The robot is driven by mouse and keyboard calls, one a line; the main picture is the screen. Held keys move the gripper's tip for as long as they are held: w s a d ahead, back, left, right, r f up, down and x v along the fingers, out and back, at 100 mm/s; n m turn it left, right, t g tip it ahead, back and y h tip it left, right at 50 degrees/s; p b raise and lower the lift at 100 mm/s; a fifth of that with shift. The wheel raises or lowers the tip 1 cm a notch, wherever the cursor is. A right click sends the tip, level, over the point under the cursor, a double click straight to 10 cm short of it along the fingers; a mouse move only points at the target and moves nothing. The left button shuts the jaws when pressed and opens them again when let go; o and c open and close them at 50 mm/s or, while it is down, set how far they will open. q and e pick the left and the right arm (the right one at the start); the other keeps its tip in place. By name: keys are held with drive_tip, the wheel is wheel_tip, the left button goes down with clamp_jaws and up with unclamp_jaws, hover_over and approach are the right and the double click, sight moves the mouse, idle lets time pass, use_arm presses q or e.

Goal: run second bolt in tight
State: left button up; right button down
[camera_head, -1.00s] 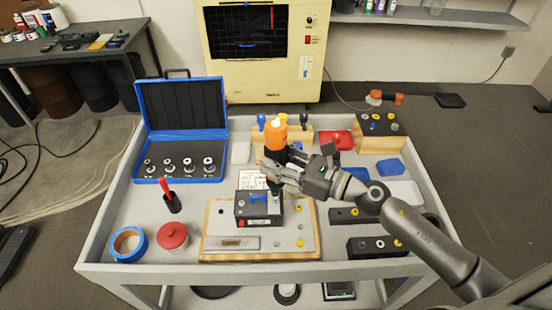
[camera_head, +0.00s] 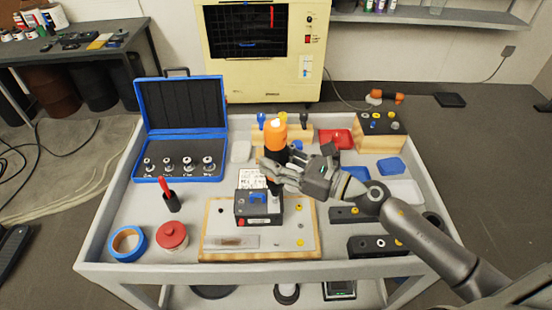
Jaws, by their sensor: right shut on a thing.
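My right gripper (camera_head: 283,172) is shut on an orange-and-black power screwdriver (camera_head: 275,138), held upright. The driver's lower end points down at the right part of a dark block (camera_head: 250,207) with a blue piece (camera_head: 257,197) on top. The block sits on a wooden-edged work board (camera_head: 283,237). The driver tip and any bolt under it are too small to make out, so I cannot tell if they touch. My left gripper is not in view.
An open blue case (camera_head: 180,178) with several sockets stands at the left. A red round container (camera_head: 172,236) and blue tape roll (camera_head: 128,243) lie front left. Dark blocks (camera_head: 378,247) and a wooden stand (camera_head: 381,143) are at the right. The cart (camera_head: 190,268) has raised rims.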

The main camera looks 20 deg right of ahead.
sight(286, 134)
drive_tip(key=shift+f, duration=0.2)
idle(0.3)
drive_tip(key=shift+r, duration=0.15)
drive_tip(key=shift+r+p, duration=4.1)
drive_tip(key=shift+r, duration=0.5)
drive_tip(key=shift+f, duration=0.1)
